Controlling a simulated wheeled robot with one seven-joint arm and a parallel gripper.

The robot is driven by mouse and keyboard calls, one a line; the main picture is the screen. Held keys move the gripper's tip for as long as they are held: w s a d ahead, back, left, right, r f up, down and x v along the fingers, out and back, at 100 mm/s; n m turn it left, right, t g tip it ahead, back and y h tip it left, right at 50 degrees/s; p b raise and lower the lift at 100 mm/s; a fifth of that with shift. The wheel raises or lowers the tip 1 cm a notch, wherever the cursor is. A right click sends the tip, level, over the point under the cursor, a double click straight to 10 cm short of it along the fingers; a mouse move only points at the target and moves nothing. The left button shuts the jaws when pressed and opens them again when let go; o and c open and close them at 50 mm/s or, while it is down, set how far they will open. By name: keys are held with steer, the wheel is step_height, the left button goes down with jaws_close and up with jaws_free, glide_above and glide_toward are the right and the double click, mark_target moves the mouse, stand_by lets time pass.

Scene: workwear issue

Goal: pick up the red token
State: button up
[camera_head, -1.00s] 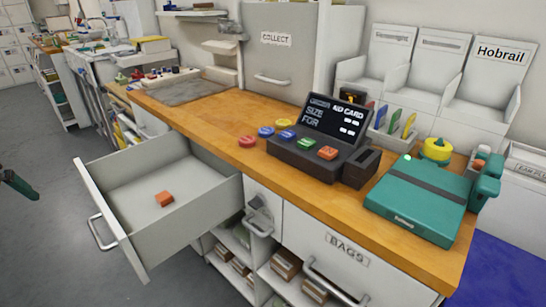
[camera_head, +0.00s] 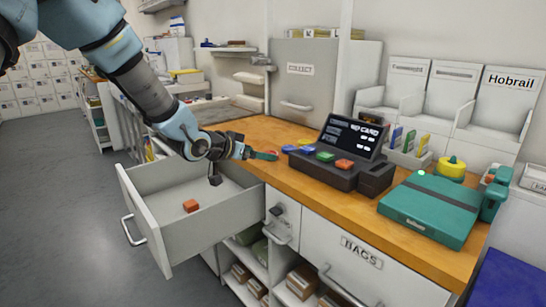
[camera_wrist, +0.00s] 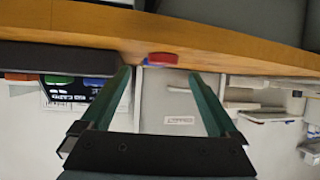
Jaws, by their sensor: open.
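In the head view my gripper (camera_head: 262,155) reaches in from the left at counter height, over the open drawer, and points at the token. The token is mostly hidden there behind the fingers. I cannot tell whether the fingers touch it.
The pulled-out drawer (camera_head: 145,215) below my arm holds an orange-red block (camera_head: 190,206). The dark card terminal (camera_head: 340,172) with coloured buttons stands right of the token, and blue and yellow tokens lie close behind it. A teal case (camera_head: 430,208) is farther right.

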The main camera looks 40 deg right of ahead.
steer(key=shift+w+p+x, duration=0.2)
steer(key=shift+p+x, duration=0.6)
steer(key=shift+x, duration=1.9)
steer(key=shift+r, duration=0.2)
steer(key=shift+c, duration=0.2)
steer(key=c, duration=1.4)
